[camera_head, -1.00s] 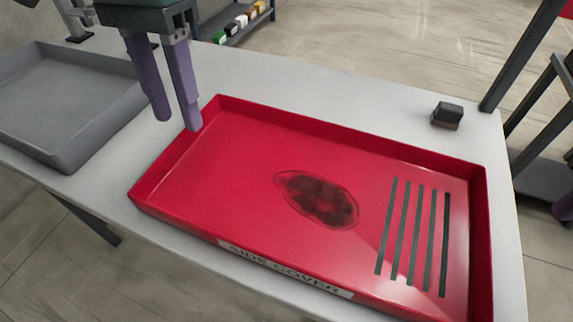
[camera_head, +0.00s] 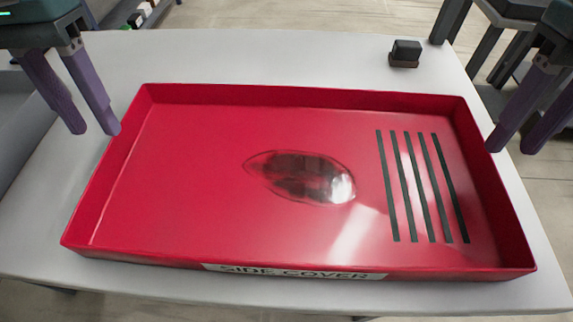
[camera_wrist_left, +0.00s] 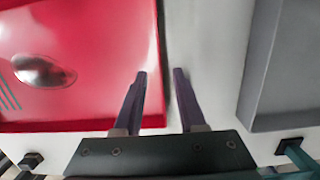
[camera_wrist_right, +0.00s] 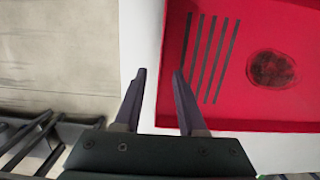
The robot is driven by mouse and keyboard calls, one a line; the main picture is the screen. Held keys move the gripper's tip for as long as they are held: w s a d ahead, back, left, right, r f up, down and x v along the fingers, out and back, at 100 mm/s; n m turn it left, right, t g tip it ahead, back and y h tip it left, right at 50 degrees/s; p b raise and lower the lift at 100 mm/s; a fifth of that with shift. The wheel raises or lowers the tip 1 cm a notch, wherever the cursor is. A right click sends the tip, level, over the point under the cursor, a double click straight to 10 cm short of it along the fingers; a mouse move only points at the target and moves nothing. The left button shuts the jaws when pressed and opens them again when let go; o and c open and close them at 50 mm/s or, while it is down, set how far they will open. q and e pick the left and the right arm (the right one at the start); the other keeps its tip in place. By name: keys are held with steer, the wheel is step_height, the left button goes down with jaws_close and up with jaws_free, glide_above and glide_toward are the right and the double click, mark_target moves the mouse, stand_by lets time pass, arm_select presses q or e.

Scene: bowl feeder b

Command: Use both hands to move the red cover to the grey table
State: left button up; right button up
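The red cover (camera_head: 210,180) is a shallow tray shape with raised walls, a dark oval patch, several black slots at its right and a "SIDE COVER" label on its front. It lies flat on the pale table (camera_head: 50,225). My left gripper (camera_head: 99,132) is open and empty at the cover's left wall; in the left wrist view its fingers (camera_wrist_left: 160,74) are on either side of the wall's line. My right gripper (camera_head: 508,150) is open and empty at the right wall; in the right wrist view its fingers (camera_wrist_right: 160,72) are near the cover's edge. Contact cannot be told.
A grey tray (camera_wrist_left: 285,70) lies beside the cover, past my left gripper. A small dark block (camera_head: 405,53) sits on the table behind the cover's right end. Dark frames (camera_head: 485,55) stand beyond the table's right edge.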

mark_target(107, 148)
arm_select(q)
steer(key=shift+s+f, duration=0.15)
steer(key=shift+f, duration=1.25)
steer(key=shift+s+f, duration=0.15)
steer(key=shift+f, duration=1.2)
arm_select(e)
steer(key=shift+s+f, duration=0.2)
steer(key=shift+f, duration=1.2)
steer(key=shift+s+f, duration=0.15)
steer(key=shift+f, duration=1.2)
arm_select(q)
jaws_close()
arm_select(e)
jaws_close()
arm_select(q)
steer(key=shift+r, duration=0.1)
arm_select(e)
steer(key=shift+r, duration=0.1)
